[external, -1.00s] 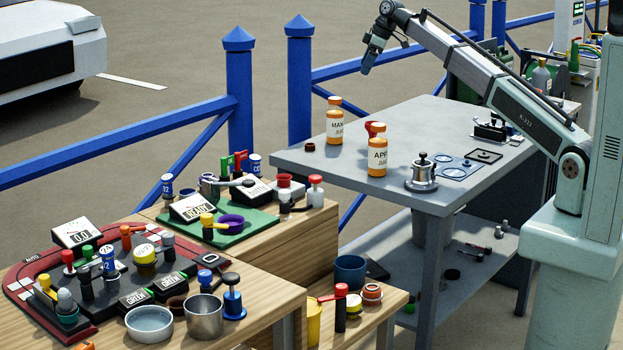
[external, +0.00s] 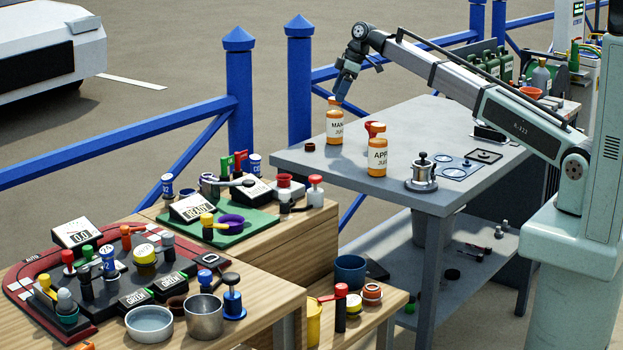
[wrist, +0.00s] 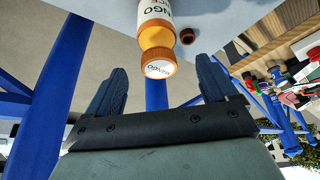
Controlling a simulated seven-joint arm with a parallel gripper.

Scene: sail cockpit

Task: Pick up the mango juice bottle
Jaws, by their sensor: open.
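The mango juice bottle (external: 334,125) stands upright on the grey table near its far left edge. It is orange with a white label that reads "MAN" in the external view. In the wrist view the bottle (wrist: 157,42) shows its orange cap, marked "MANGO", just ahead of my fingers. My gripper (external: 342,97) is right above the bottle's cap in the external view. In the wrist view my gripper (wrist: 160,85) is open, its two dark fingers apart and empty, with the cap ahead in the gap between them. I cannot tell the exact distance to the cap.
An apple juice bottle (external: 377,157) stands nearby to the right, with a red item (external: 375,129) behind it. A small dark ring (external: 309,147) lies left of the mango bottle. A metal pot-like device (external: 421,174) is farther right. A blue fence (external: 300,90) runs behind the table (external: 400,134).

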